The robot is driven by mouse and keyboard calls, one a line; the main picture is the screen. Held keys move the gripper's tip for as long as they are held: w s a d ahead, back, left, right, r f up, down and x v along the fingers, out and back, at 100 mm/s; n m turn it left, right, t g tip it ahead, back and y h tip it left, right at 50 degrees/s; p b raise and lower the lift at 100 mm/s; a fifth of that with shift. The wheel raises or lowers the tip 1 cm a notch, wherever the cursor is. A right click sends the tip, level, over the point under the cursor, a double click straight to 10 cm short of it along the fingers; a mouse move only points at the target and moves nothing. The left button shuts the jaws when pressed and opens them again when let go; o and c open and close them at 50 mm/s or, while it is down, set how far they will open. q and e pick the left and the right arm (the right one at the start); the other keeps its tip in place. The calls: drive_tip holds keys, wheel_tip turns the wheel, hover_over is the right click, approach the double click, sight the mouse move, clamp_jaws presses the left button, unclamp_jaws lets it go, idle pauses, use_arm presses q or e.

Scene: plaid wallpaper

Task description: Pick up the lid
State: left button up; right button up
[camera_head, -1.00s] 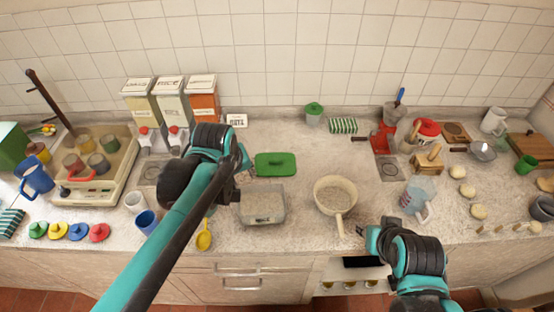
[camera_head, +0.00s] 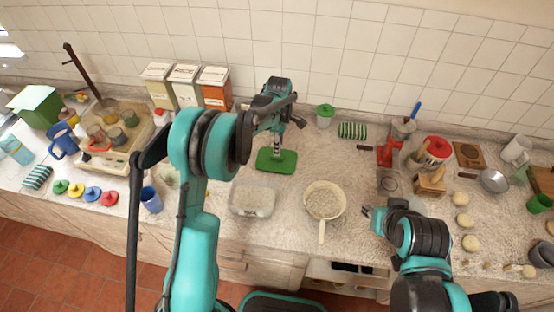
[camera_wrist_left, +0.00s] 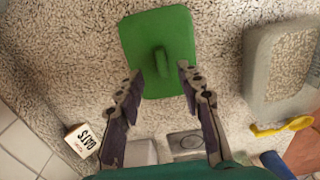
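The green rectangular lid (camera_head: 284,166) lies flat on the counter. In the left wrist view the lid (camera_wrist_left: 175,25) has a raised bar handle (camera_wrist_left: 161,62) on its middle. My left gripper (camera_head: 277,150) is above the lid in the head view, pointing down. In the left wrist view my left gripper (camera_wrist_left: 160,72) is open and empty, with one fingertip on each side of the handle's near end. Whether the tips touch the lid is unclear. My right gripper (camera_head: 369,213) is beside the pan, away from the lid; its finger opening is too small to tell.
An open grey container (camera_wrist_left: 257,45) stands beside the lid. A cream pan (camera_head: 323,232) is right of it. Three boxes (camera_head: 186,88) stand behind left. Several small coloured lids (camera_head: 92,193) lie at far left. A green-lidded canister (camera_head: 324,121) is behind right.

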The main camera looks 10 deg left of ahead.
sight(276, 159)
use_arm(q)
drive_tip(key=f, duration=0.4)
drive_tip(key=f+b, duration=0.1)
drive_tip(key=f, duration=0.1)
drive_tip(key=shift+a, duration=0.35)
drive_tip(key=shift+s+r, duration=0.1)
clamp_jaws()
